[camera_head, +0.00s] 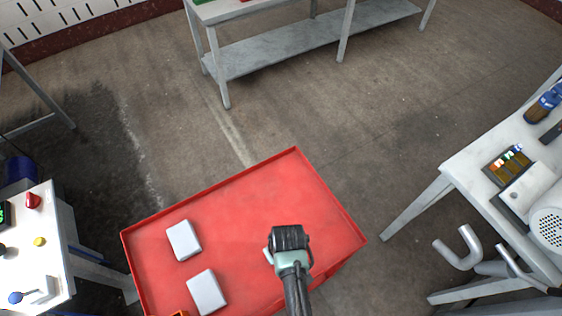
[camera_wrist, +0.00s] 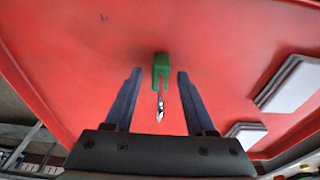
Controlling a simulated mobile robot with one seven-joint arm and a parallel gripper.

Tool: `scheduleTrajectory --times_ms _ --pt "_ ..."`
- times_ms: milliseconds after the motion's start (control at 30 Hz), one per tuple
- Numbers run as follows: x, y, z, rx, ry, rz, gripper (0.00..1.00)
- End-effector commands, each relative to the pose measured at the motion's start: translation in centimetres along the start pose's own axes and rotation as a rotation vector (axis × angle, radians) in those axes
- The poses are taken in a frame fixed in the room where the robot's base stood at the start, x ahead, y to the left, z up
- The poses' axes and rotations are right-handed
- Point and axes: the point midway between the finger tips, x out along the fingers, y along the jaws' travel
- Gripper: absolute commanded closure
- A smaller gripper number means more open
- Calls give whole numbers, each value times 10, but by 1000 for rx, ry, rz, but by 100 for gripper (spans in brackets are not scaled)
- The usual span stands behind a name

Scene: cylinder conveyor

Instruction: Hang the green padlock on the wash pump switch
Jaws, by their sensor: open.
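The green padlock (camera_wrist: 161,63) lies on the red surface in the wrist view, its silvery shackle (camera_wrist: 160,105) pointing towards my gripper. My gripper (camera_wrist: 160,74) is open, with one finger on each side of the padlock in that view. I cannot tell whether the fingers touch it or how far above it they are. In the head view my gripper (camera_head: 289,238) is over the right part of the red top and hides the padlock. No switch is readable as the wash pump switch. A panel at the left carries a red knob (camera_head: 33,200) and a yellow button (camera_head: 39,241).
The red table top (camera_head: 250,190) has a raised rim and holds two pale blocks (camera_head: 184,240) (camera_head: 206,291) at its left. A white bench (camera_head: 470,160) with a bottle and tools stands at the right. A grey shelf table (camera_head: 300,45) stands at the back. Open floor lies between.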

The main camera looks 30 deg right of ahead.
Motion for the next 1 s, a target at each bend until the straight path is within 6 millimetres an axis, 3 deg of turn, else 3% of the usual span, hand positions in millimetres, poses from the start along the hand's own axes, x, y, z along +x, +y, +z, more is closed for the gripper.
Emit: scheduleTrajectory --times_ms 533,700,1000 --pt "-96 0 0 0 1 1 45" --pt "-109 0 0 0 0 0 45" --pt "-113 0 -1 0 3 1 45"
